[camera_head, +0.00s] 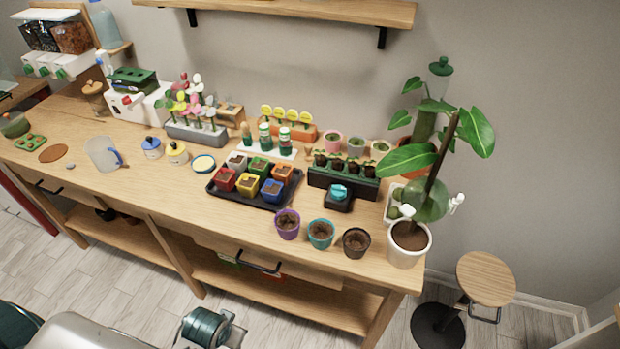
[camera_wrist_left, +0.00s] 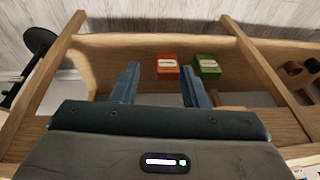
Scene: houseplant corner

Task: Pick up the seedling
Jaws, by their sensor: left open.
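Several small seedlings (camera_head: 338,161) with green leaves stand in a row in a dark green tray (camera_head: 343,181) on the right half of the wooden bench in the head view. Which one is meant, I cannot tell. Part of my own arm shows at the bottom edge of the head view, below and in front of the bench. My left gripper (camera_wrist_left: 160,68) shows in the left wrist view. Its two blue-grey fingers are apart with nothing between them, well away from the seedlings. My right gripper is not in view.
A small black stand with a teal piece (camera_head: 338,191) sits before the tray. Purple, teal and dark pots (camera_head: 356,242) line the front edge, beside a large potted plant (camera_head: 408,247). A black tray (camera_head: 249,198) holds coloured pots. An orange box (camera_wrist_left: 167,67) and green box (camera_wrist_left: 207,67) lie on the lower shelf.

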